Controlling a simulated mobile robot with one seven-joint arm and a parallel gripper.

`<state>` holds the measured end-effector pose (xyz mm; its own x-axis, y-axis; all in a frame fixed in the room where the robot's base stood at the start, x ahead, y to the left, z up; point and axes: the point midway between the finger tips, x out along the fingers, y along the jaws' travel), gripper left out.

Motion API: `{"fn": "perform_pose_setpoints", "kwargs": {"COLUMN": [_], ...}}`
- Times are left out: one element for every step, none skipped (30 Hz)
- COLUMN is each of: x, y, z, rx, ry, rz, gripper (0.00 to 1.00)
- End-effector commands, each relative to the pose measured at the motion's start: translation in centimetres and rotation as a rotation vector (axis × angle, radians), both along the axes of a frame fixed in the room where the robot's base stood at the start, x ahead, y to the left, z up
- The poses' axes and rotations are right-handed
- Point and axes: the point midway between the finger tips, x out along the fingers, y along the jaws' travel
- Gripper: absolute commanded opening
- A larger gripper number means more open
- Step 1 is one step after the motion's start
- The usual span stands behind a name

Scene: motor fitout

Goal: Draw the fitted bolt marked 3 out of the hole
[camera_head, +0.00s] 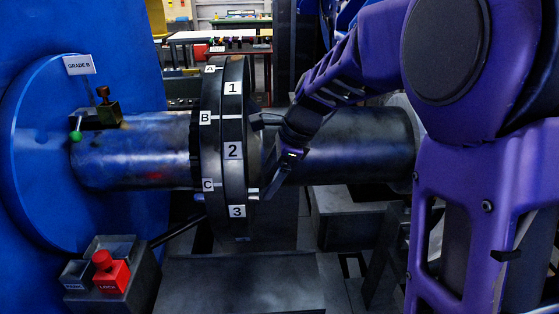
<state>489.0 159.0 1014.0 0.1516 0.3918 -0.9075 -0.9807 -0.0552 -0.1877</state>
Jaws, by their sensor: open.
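The dark round flange (233,90) stands upright at the middle of the head view. Its rim carries white labels 1, 2 and 3 and smaller letters A, B and C. The label 3 (237,211) is low on the rim. A small bright metal piece (253,193), which looks like a bolt end, shows at the flange's right face just above that label. My gripper (264,188) is open, right of the flange, with its fingers reaching down-left close to this piece. I cannot tell whether they touch it. The rest of the bolt is hidden.
A shaft (345,145) runs right from the flange, behind my arm. A scuffed shaft (140,155) joins it to a blue disc (32,150) tagged GRADE B. A box with a red LOCK button (103,260) stands lower left. A grey plate (240,285) lies below the flange.

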Motion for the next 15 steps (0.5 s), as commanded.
{"fn": "perform_pose_setpoints", "kwargs": {"x": [0.1,0.2,0.3,0.4,0.4,0.5,0.6,0.6,0.7,0.8,0.8,0.8,0.8,0.8,0.9], "y": [0.4,0.6,0.9,1.1,1.3,1.5,1.7,1.8,1.9,2.0,2.1,2.2,2.2,2.3,2.3], "z": [-1.2,-1.7,-2.3,-2.7,-3.1,-3.6,-3.9,-4.1,-4.4,-4.6,-4.8,-5.0,-5.1,-5.1,-5.2], "rx": [-0.001,-0.001,-0.001,-0.001,-0.001,-0.001,-0.001,-0.001,0.001,0.001,0.001,0.001,0.001,0.000,0.000], "ry": [0.002,0.002,0.003,0.002,0.001,0.002,0.002,0.001,0.000,0.000,0.000,0.001,0.001,0.001,0.000], "rz": [0.002,0.002,0.002,0.003,0.003,0.003,0.003,0.003,0.002,0.002,0.002,0.001,0.001,0.001,0.001], "gripper": [0.88,0.88,0.88,0.88,0.88,0.88,0.88,0.88,0.88,0.88,0.88,0.88,0.88,0.88,0.88]}}
